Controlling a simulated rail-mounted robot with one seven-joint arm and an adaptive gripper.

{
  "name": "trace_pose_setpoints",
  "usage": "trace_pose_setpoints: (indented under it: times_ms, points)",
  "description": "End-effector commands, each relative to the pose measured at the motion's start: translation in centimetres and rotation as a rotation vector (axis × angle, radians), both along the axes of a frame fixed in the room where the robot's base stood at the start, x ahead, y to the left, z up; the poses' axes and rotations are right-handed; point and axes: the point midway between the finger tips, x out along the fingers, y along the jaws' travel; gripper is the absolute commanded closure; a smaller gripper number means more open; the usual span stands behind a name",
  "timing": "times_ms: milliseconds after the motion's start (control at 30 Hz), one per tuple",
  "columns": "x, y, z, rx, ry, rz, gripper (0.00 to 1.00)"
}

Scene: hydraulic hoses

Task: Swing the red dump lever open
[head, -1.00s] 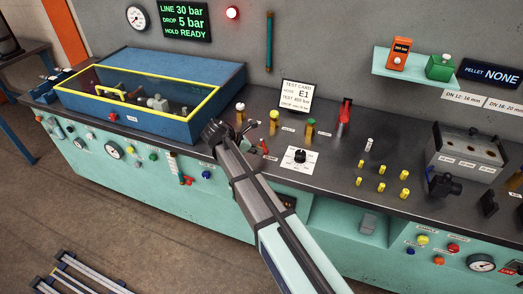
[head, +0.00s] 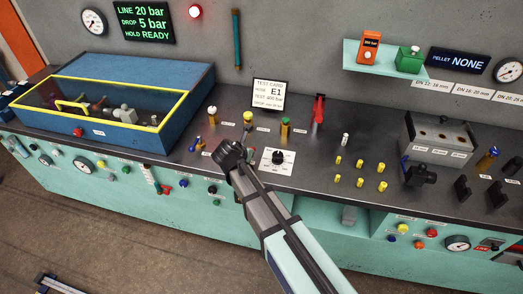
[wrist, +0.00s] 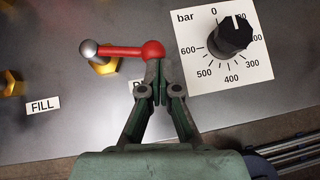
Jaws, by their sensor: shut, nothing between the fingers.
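In the wrist view a red lever (wrist: 130,50) lies across the picture over a brass hexagonal fitting. Its left end is a silver ball and its right end a red ball. My gripper (wrist: 157,68) is shut and empty, its fingertips at the red ball, touching or very close to it. A white label below the lever is mostly hidden behind my fingers. In the head view my gripper (head: 232,155) is low over the bench left of the dial and hides most of the lever.
A pressure dial (wrist: 230,38) on a white plate is just right of my fingers. A FILL label (wrist: 42,105) is at left. The head view has a blue yellow-rimmed box (head: 150,135), a red upright lever (head: 318,112) and a display (head: 143,22) reading LINE 20 bar, DROP 5 bar.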

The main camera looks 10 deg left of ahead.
Motion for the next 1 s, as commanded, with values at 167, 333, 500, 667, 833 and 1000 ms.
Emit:
trace_pose_setpoints:
  times_ms: [167, 333, 500, 667, 833, 1000]
  points:
    - [0.7, -0.3, 0.0, 0.001, 0.002, 0.002, 1.0]
    - [1.3, -0.6, 0.0, 0.001, 0.001, 0.002, 1.0]
    - [1.6, -0.8, 0.0, 0.0, 0.001, 0.001, 1.0]
    - [1.7, -0.9, 0.0, 0.0, 0.001, 0.001, 1.0]
    - [1.7, -0.9, 0.0, 0.0, 0.001, 0.001, 1.0]
    - [1.7, -0.9, 0.0, 0.001, 0.001, 0.001, 1.0]
